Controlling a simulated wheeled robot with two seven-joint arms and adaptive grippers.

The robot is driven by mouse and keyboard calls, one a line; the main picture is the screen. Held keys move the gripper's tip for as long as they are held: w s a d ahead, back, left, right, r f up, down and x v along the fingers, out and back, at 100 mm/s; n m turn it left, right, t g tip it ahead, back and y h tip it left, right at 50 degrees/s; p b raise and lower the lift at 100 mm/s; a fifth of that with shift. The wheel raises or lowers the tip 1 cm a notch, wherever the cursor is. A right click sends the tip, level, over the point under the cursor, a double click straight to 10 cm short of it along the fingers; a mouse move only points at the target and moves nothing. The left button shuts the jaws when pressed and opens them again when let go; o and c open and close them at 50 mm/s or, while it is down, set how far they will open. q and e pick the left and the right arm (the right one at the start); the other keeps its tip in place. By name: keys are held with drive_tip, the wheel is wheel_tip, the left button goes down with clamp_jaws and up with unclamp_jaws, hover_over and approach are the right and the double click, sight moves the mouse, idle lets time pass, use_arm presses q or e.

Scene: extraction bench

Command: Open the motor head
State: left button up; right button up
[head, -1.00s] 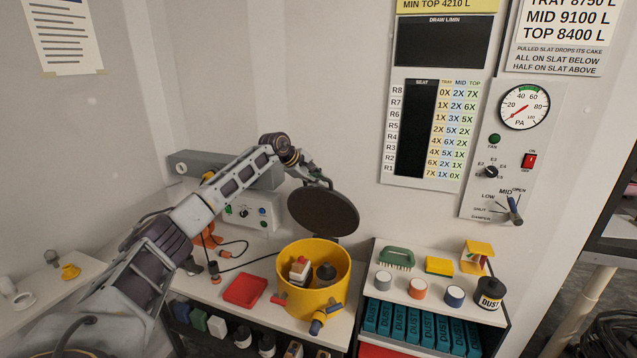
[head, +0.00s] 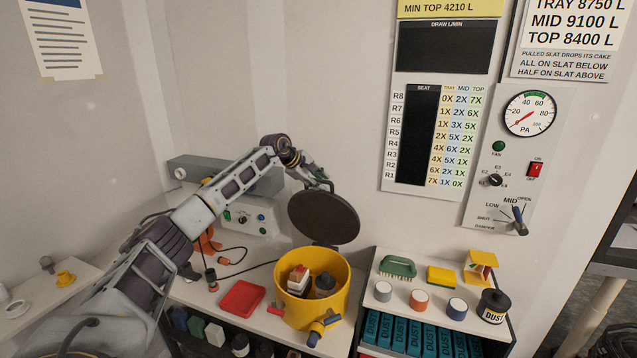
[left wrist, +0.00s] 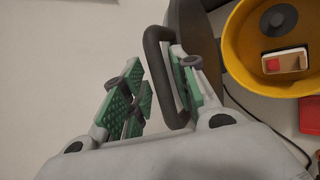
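The motor head is a dark round disc (head: 324,217), tilted up on edge at the back of the yellow drum (head: 342,297), whose mouth is uncovered. In the left wrist view, the dark looped handle (left wrist: 153,60) stands between the green-padded fingers of my left gripper (left wrist: 158,92). The fingers are apart: the handle lies close to the right finger, with a gap to the left one. In the head view my left gripper (head: 316,178) is at the disc's upper edge, its fingers hard to make out. My right gripper is not in view.
Inside the drum are a red-and-white block (head: 299,279) and a dark round part (head: 325,283). A red tray (head: 242,297) lies left of the drum. A green brush (head: 398,267), a yellow sponge (head: 441,277) and several small pots stand on the right shelf.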

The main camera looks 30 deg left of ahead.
use_arm(q)
drive_tip(key=shift+f, duration=0.1)
drive_tip(key=v, duration=1.2)
idle(0.4)
idle(0.5)
